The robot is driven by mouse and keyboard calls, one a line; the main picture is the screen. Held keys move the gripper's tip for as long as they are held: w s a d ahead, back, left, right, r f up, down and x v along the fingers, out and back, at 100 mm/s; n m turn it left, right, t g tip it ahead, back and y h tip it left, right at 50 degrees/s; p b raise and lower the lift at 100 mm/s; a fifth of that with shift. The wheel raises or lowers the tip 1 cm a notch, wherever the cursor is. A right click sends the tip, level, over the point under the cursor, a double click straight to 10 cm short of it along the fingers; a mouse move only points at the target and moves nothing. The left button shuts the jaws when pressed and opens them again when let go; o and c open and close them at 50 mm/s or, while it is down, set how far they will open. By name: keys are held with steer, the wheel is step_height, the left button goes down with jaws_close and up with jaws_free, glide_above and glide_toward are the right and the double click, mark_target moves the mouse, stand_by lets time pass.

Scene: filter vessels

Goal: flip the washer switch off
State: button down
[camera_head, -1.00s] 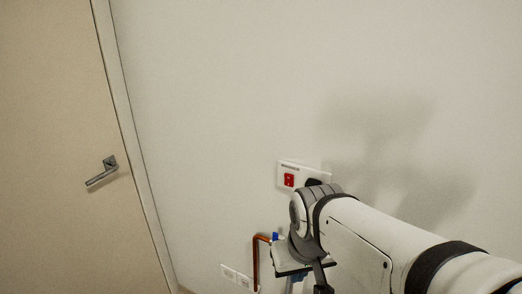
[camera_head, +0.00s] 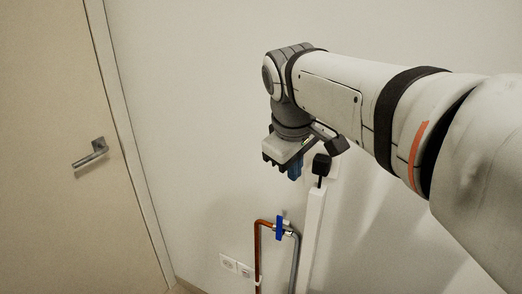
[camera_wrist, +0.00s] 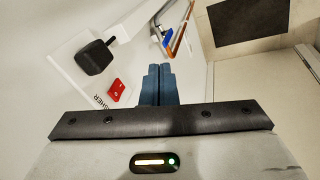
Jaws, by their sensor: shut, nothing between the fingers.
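The washer switch is a red rocker (camera_wrist: 117,91) on a white wall plate (camera_wrist: 84,86) in the wrist view. Part of the plate's lettering, ending in "SHER", shows beside it. I cannot tell which way the rocker is tipped. A black plug (camera_wrist: 95,57) sits in the same plate; it also shows in the head view (camera_head: 321,165), where the rocker is hidden behind my gripper. My gripper (camera_wrist: 159,68) has its blue fingers together and empty. In the wrist view they are just right of the rocker, with no contact visible. The fingers point down in the head view (camera_head: 295,170).
Below the plate, a copper pipe (camera_head: 257,250) and a blue-handled valve (camera_head: 279,228) stand at the wall. A white cable channel (camera_head: 314,235) runs down from the plug. Low sockets (camera_head: 228,263) are further left. A door with a metal handle (camera_head: 92,153) is at far left.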

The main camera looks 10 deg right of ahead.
steer(key=w+a+r+n+h+b, duration=0.1)
steer(key=w+a+r+n+b, duration=0.1)
steer(key=w+r+n+b, duration=0.1)
step_height(320, 180, up, 3)
steer(key=shift+w+a+f+n+t, duration=0.1)
steer(key=shift+w+a+n+t, duration=0.15)
steer(key=shift+w+n+t, duration=0.25)
steer(key=shift+w, duration=0.1)
steer(key=w+d+f+b, duration=0.3)
steer(key=w+f, duration=0.3)
steer(key=f, duration=0.2)
steer(key=shift+w+d+f, duration=0.3)
steer(key=shift+d, duration=0.6)
